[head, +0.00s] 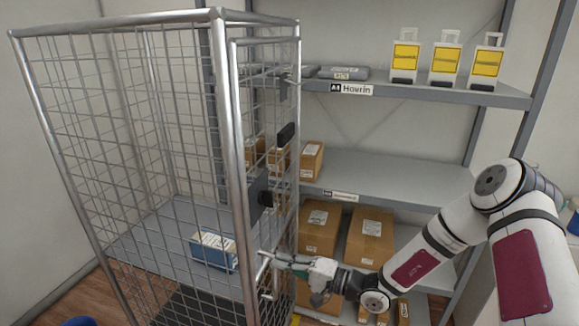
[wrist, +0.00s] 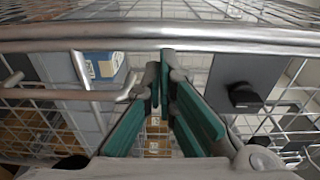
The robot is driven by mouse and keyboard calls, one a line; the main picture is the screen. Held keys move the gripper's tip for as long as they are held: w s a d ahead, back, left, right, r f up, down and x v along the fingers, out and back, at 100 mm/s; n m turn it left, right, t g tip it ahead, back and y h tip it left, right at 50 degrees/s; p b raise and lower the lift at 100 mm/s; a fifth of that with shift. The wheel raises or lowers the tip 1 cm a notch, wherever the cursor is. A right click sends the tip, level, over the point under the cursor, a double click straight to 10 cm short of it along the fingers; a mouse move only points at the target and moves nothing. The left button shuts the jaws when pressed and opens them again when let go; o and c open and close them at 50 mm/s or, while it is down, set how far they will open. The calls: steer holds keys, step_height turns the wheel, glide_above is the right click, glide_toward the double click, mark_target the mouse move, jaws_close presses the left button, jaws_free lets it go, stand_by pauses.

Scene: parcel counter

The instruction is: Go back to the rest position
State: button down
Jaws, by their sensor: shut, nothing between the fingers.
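My gripper (head: 268,258) is at the lower right of the wire cage (head: 222,130), close to the frame of its door. In the wrist view my gripper (wrist: 163,75) points at the cage, with its teal fingers drawn together and nothing between them. The fingertips are right by a metal bar of the cage; I cannot tell whether they touch it. A bent grey handle (wrist: 112,95) is just left of the fingers. A black latch plate with a knob (wrist: 246,96) is to their right. My arm reaches in from the right in the head view.
A blue box with a white label (head: 214,251) lies on the cage's shelf. Grey shelving (head: 400,178) behind holds brown cartons (head: 370,235), grey parcels (head: 344,73) and white packages with yellow labels (head: 446,58). The middle shelf is mostly bare on its right.

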steer(key=s+d+r+n+g+h, duration=0.3)
steer(key=s+r+n+g+h, duration=0.4)
steer(key=s+r, duration=0.7)
steer(key=s+d+r+m+t+h, duration=0.1)
steer(key=s+d+r+t+h, duration=0.1)
steer(key=s+d+r+h, duration=0.2)
steer(key=s+d+r+m+t+h, duration=0.1)
steer(key=s+d+r+t+h, duration=0.2)
steer(key=s+d+r, duration=0.7)
steer(key=d+h, duration=0.2)
steer(key=d, duration=0.2)
steer(key=shift+s+r+t, duration=0.3)
steer(key=shift+s, duration=0.1)
steer(key=shift+d, duration=0.1)
